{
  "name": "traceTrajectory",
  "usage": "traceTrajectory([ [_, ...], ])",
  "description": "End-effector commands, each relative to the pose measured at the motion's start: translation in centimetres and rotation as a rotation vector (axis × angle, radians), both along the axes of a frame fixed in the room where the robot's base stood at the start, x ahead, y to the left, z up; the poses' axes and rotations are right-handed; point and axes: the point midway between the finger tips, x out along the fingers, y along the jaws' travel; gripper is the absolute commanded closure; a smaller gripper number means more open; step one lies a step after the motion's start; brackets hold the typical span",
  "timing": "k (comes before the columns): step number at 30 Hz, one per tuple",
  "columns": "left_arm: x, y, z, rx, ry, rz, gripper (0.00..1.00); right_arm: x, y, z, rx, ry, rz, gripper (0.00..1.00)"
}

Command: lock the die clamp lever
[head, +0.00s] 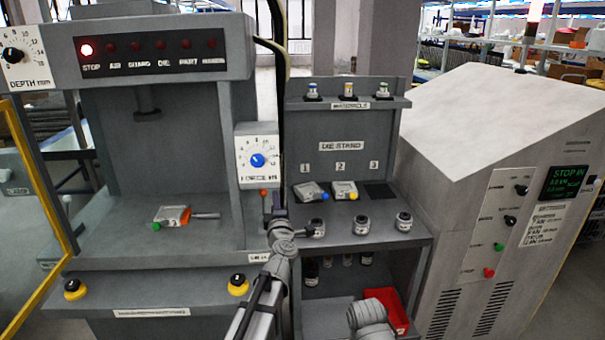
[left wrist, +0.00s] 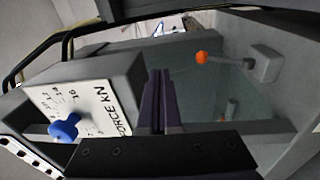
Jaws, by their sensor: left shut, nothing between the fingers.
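A lever with an orange ball (head: 263,192) shows beside the press's right post, just below the force dial. In the left wrist view the orange-ball lever (left wrist: 202,57) sticks out from a grey block on a wall, at upper right. I take it for the clamp lever, but no label for it is readable. My left gripper (head: 277,197) is shut and empty, close to the lever's right in the head view. In the left wrist view its dark fingers (left wrist: 160,90) are together, left of the ball and apart from it. A die (head: 172,216) with a green knob lies on the press bed.
The force dial (head: 257,160) with its blue knob is close to my left gripper. The die stand (head: 340,190) at right holds two dies, with small jars in front. A yellow guard frame (head: 40,190) stands at left. A red bin (head: 388,308) sits low.

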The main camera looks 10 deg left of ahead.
Motion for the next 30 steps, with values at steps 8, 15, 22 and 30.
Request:
traceTrajectory([
  [8,-2.9,-10.7,-5.5,0.463,0.283,-0.508,1.0,0.0,0.0,0.0,0.0,0.0,0.0,0.5],
  [15,-11.7,-13.8,-16.0,0.84,0.718,-0.914,1.0,0.0,0.0,0.0,0.0,0.0,0.0,0.5],
  [22,-21.1,-10.6,-22.3,1.023,1.136,-1.152,1.0,0.0,0.0,0.0,0.0,0.0,0.0,0.5],
  [30,-29.9,-6.4,-23.7,1.093,1.529,-1.306,1.0,0.0,0.0,0.6,0.0,0.0,0.0,0.5],
])
